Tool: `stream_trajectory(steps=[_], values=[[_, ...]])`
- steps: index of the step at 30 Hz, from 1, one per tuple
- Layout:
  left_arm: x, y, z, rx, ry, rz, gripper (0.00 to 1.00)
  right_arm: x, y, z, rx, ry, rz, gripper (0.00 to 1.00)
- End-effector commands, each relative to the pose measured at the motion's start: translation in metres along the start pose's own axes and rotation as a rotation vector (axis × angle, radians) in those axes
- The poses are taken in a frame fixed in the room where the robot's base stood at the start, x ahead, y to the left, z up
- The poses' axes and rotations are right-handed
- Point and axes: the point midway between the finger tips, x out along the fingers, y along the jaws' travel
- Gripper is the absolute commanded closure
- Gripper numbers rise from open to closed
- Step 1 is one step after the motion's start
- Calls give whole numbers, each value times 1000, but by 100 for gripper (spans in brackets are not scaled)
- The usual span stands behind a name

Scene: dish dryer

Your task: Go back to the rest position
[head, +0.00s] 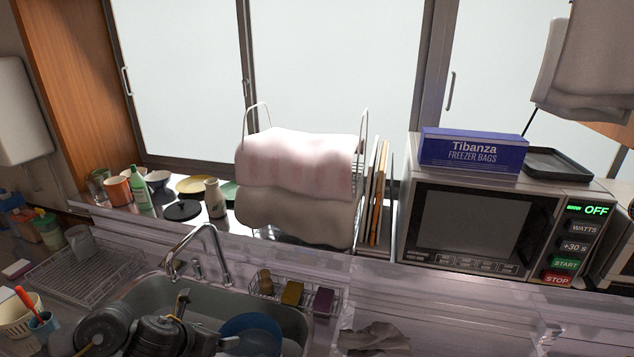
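Neither of my grippers shows in the head view, and no part of my arms is in the picture. The view takes in a kitchen counter and sink (215,290) from above. A wire rack (364,135) draped with a pinkish cloth (300,157) and a beige cloth (295,215) stands on the back ledge under the window. A wire dish rack (75,268) lies flat to the left of the sink, with a clear cup (80,243) at its back.
The sink holds dark pots (160,333) and a blue bowl (250,335). A curved faucet (205,240) rises behind it. A microwave (490,225) with a freezer bag box (472,150) on top stands at right. A crumpled cloth (373,338) lies on the counter at front.

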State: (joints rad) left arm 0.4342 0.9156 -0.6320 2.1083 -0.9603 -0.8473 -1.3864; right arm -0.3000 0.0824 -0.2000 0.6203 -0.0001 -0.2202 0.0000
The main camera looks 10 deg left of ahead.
Motion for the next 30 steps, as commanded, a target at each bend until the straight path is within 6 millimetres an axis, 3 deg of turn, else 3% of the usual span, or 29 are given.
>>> stream_trajectory(steps=[5, 9, 15, 21, 27, 28, 30], values=[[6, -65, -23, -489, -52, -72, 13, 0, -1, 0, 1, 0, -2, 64], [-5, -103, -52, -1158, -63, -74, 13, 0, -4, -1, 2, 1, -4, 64], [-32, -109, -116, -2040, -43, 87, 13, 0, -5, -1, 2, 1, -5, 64], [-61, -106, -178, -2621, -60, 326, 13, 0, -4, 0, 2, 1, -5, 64], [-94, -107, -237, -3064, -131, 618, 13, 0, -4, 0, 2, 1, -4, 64], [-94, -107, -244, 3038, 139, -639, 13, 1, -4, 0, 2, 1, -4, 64], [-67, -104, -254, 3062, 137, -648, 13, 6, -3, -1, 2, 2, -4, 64]])
